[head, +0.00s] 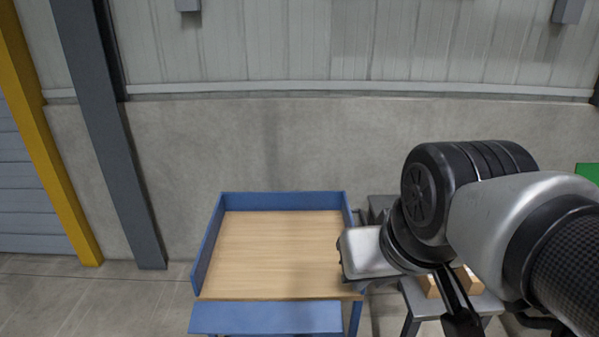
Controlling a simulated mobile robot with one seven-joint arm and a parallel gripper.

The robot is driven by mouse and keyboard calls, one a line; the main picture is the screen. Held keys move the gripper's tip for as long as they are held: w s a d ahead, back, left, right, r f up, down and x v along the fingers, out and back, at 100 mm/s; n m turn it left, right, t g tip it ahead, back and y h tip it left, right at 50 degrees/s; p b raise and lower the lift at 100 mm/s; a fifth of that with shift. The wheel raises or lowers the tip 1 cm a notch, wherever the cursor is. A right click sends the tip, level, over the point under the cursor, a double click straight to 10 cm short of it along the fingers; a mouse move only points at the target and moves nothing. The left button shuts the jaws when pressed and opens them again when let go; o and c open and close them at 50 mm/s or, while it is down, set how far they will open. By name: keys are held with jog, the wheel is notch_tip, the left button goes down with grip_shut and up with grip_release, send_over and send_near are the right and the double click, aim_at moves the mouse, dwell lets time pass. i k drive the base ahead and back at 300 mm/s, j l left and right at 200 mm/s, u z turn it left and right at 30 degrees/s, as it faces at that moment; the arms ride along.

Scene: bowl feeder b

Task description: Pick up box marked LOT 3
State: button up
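Two light brown boxes show partly behind my arm at the right of the head view, on a grey stand. One box (429,286) is on the left and the other (469,280) on the right. I can read no marking on either, so I cannot tell which is LOT 3. My gripper (460,318) seems to be the dark part in front of the stand, below my wrist. Its fingers are not clear, and I cannot tell whether it is open or touches a box.
A blue-edged table (206,250) with a bare wooden top stands left of my wrist. The grey stand (487,301) is to its right, largely covered by my arm. A concrete wall (300,140) closes off the back. Open floor (90,300) lies at the left.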

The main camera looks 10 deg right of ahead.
aim_at(473, 286)
jog(key=k+l+u, duration=0.1)
jog(key=k+l, duration=0.15)
jog(key=l, duration=0.25)
jog(key=k+l, duration=0.3)
jog(key=l, duration=0.15)
jog(key=k+l+u, duration=0.15)
jog(key=l, duration=0.35)
jog(key=k+l+u, duration=0.1)
jog(key=k+l, duration=0.3)
jog(key=i+l+u, duration=0.2)
jog(key=i+l, duration=0.15)
jog(key=l, duration=0.25)
jog(key=i+l+u, duration=0.1)
jog(key=l, duration=0.2)
jog(key=i+l+u, duration=0.1)
jog(key=l, duration=0.25)
jog(key=i+l+u, duration=0.1)
jog(key=l, duration=0.25)
jog(key=i, duration=0.1)
